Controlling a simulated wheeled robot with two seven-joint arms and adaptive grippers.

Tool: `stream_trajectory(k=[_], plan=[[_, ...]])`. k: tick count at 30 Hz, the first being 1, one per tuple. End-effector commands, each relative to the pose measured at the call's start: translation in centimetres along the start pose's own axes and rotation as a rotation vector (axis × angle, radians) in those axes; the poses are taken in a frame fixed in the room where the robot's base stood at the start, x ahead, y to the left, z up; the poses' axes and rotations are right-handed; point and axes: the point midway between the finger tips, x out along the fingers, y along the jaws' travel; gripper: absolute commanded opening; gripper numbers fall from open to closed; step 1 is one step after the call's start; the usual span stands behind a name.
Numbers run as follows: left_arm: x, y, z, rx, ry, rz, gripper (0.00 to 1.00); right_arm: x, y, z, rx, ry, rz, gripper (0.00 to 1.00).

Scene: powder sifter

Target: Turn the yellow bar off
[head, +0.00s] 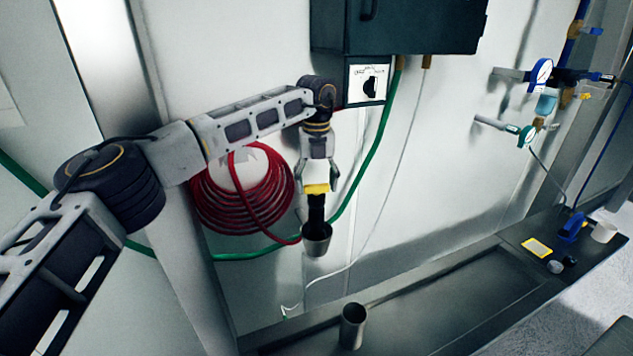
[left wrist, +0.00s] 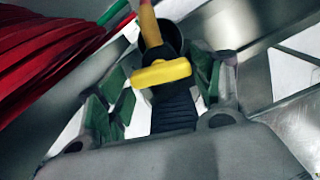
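The yellow bar (head: 316,188) sits across the top of a black, ribbed upright body above a metal cup (head: 316,243). In the left wrist view the yellow bar (left wrist: 162,73) lies crosswise between the green-padded fingers. My left gripper (head: 318,192) reaches down over it from above. Its fingers are spread on either side of the bar and do not look closed on it. Whether either pad touches the bar is hard to tell. A longer yellow piece (left wrist: 149,24) shows behind the bar. My right gripper is in neither view.
A coiled red hose (head: 243,205) hangs on the wall just left of the gripper. A green hose (head: 370,160) runs behind it. A dark cabinet (head: 410,25) with a dial panel (head: 368,82) is above. A metal cylinder (head: 352,326) stands below by the trough (head: 440,310).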

Motion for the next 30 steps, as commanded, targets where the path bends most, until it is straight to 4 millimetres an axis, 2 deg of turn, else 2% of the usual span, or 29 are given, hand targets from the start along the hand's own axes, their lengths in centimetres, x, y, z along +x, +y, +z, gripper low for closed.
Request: stream_trajectory(k=[3, 17, 23, 30], plan=[[0.0, 0.0, 0.0, 0.000, 0.000, 0.000, 0.82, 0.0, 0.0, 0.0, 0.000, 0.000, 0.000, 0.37], [-0.4, 0.0, 0.0, 0.001, -0.001, -0.001, 0.82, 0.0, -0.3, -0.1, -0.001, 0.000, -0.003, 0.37], [-1.9, 0.0, 0.0, 0.001, -0.001, 0.000, 0.82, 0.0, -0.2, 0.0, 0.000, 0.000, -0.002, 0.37], [-5.2, -0.1, 0.0, 0.000, -0.002, -0.001, 0.82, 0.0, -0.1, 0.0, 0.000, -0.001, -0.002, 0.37]])
